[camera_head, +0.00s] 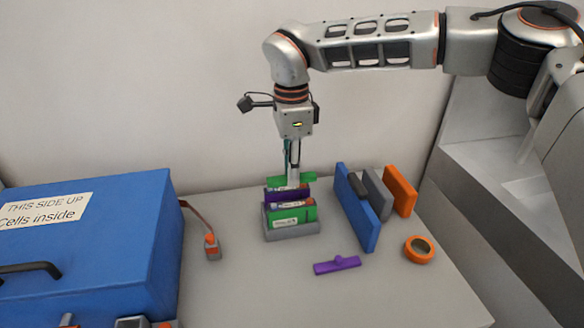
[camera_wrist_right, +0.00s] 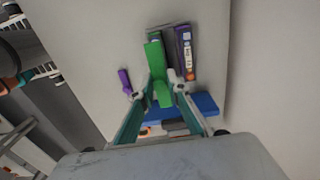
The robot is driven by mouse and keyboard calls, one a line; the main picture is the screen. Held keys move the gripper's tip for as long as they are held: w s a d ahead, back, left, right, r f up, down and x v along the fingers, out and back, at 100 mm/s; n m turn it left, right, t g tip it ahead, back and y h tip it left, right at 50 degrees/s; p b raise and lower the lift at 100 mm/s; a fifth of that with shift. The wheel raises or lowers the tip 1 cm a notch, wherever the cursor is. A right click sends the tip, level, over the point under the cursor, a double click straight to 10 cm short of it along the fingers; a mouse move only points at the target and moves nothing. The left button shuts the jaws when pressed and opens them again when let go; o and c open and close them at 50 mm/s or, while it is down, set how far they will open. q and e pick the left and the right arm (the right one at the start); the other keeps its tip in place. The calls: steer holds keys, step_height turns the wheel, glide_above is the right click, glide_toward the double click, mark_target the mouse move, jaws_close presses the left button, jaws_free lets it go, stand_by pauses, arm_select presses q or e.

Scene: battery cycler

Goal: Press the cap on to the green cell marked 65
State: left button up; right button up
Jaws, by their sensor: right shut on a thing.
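My right gripper (camera_head: 293,184) points straight down and is shut on a green cap (camera_head: 306,178), a bar held level above the cells. In the right wrist view, the cap (camera_wrist_right: 156,62) lies between the fingers. A green cell (camera_head: 306,214) with a white label stands upright at the front of a grey holder (camera_head: 292,232); its number is too small to read. In the wrist view the cap hides most of this cell. A purple cell (camera_head: 272,195) stands behind it, and also shows beside the cap in the wrist view (camera_wrist_right: 184,45). My left gripper is out of view.
A purple cap (camera_head: 337,265) lies on the table in front of the holder. Blue (camera_head: 358,208), grey and orange (camera_head: 400,191) panels stand to the right, near an orange ring (camera_head: 419,249). A large blue box (camera_head: 90,245) and an orange-grey clip (camera_head: 212,247) are left.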

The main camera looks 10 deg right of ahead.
step_height(320, 180, down, 3)
steer(key=shift+f+b, duration=0.1)
steer(key=shift+b, duration=0.75)
steer(key=shift+f, duration=0.5)
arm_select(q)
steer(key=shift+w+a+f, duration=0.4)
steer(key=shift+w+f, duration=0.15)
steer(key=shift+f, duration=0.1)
arm_select(e)
steer(key=shift+f, duration=0.7)
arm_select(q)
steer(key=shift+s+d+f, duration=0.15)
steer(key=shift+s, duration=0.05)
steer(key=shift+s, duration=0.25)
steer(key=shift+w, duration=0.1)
